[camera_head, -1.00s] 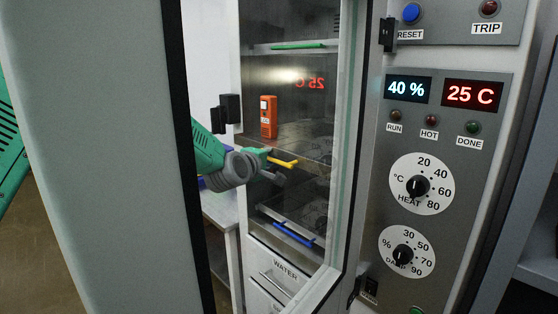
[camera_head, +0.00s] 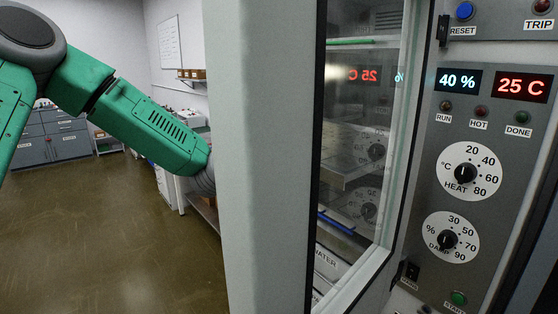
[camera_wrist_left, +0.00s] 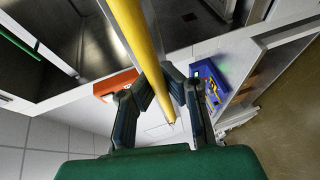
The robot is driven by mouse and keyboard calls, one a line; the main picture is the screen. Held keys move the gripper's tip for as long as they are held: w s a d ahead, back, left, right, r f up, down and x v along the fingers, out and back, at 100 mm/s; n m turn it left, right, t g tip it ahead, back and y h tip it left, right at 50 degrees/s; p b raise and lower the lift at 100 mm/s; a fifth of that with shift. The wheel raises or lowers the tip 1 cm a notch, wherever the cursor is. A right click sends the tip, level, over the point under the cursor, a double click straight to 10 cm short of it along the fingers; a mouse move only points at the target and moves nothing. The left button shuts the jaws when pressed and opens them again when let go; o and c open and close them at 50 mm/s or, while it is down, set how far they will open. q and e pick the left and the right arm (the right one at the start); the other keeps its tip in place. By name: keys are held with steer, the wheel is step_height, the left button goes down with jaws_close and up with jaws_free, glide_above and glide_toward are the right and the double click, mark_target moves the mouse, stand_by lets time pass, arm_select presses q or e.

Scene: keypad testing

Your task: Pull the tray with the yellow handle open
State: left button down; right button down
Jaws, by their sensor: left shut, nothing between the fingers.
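The yellow handle (camera_wrist_left: 142,45) shows in the left wrist view as a bar running from the top edge down to the fingers. My left gripper (camera_wrist_left: 166,78) is shut at this bar, with the bar crossing the picture between its finger links. I cannot tell whether the fingers touch it. In the head view the pale door panel hides the yellow handle and my left gripper; only my green left arm shows there. How far the tray is out cannot be told. My right gripper is not in view.
The cabinet door panel (camera_head: 262,160) stands between my head and the gripper. A blue handle (camera_head: 337,223) shows low inside the cabinet. An orange object (camera_wrist_left: 115,84) and a blue bin (camera_wrist_left: 208,85) lie beyond the fingers. The control panel (camera_head: 470,130) is at right; open floor lies left.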

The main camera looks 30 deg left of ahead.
arm_select(q)
steer(key=shift+s+a+r, duration=0.15)
steer(key=shift+s+a, duration=0.35)
steer(key=shift+s, duration=0.35)
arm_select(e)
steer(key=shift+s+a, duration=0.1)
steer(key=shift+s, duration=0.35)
arm_select(q)
steer(key=c, duration=1.6)
jaws_free()
steer(key=shift+a, duration=0.2)
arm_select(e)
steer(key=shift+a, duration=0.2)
arm_select(q)
steer(key=shift+s+f, duration=0.1)
steer(key=shift+f, duration=0.1)
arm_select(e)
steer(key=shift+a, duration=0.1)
arm_select(q)
steer(key=a+v, duration=0.1)
steer(key=v, duration=1)
steer(key=shift+s+d, duration=0.35)
steer(key=shift+s, duration=0.05)
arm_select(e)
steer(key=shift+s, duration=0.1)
